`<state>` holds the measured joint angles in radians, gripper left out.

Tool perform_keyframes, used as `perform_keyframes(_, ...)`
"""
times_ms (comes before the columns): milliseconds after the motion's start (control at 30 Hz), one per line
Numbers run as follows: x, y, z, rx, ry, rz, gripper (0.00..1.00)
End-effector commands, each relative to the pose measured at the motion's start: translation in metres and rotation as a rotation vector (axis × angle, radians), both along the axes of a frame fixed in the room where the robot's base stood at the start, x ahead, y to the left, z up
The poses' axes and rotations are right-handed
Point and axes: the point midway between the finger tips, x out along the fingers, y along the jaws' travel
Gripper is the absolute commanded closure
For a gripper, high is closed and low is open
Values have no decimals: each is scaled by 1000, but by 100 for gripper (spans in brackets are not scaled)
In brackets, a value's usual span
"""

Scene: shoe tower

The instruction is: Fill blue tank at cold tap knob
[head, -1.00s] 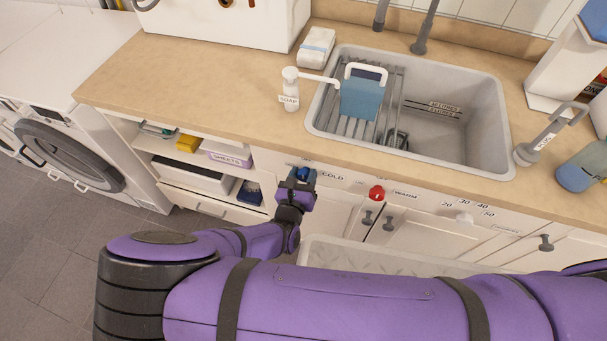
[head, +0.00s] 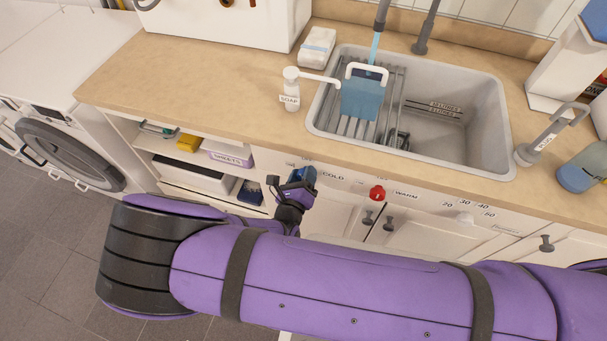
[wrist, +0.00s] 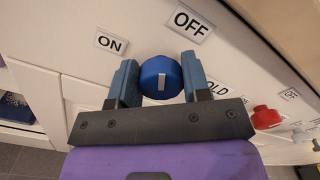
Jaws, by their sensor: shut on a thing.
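The blue tank (head: 362,97) stands upright on the rack in the sink, below the left faucet (head: 381,16). A light blue stream of water (head: 374,47) runs from that faucet down to the tank's top. The blue cold tap knob (wrist: 161,78) is on the cabinet front, between the ON label (wrist: 111,43) and the OFF label (wrist: 188,22). Its white mark points roughly up and down in the wrist view. My gripper (wrist: 156,84) is shut on the knob, one finger on each side. In the head view my gripper (head: 302,177) hides most of the knob.
The red warm knob (head: 377,193) is to the right on the same panel. A soap dispenser (head: 291,90) stands left of the sink (head: 484,128), its spout reaching toward the tank. Open shelves (head: 185,165) are left of my gripper.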

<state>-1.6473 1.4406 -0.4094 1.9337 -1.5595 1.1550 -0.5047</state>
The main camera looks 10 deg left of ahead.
Motion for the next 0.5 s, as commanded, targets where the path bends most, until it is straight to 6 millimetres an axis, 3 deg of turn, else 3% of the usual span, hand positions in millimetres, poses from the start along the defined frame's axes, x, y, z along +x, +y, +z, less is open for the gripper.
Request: perform_keyframes(500,-1,1,-1,-46,8,2,80)
